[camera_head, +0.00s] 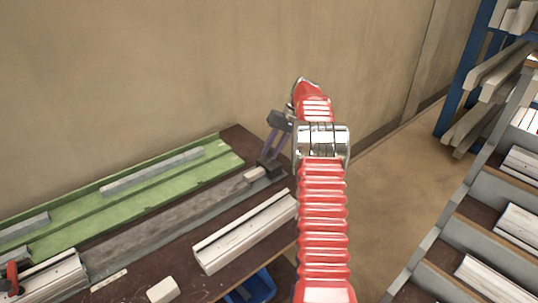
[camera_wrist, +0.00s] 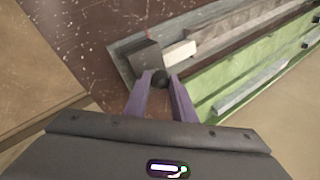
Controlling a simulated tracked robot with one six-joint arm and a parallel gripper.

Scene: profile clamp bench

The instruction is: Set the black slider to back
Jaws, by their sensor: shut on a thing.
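The black slider shows as a dark block at the far right end of the grey rail (camera_head: 180,218) in the head view. The fingers hide part of the slider in the head view.
A small pale block (camera_wrist: 180,52) lies on the rail just beside the slider. A green channel (camera_head: 165,175) with grey bars runs behind the rail. A white profile (camera_head: 245,233) lies in front on the brown bench. A shelf rack (camera_head: 480,230) stands at right.

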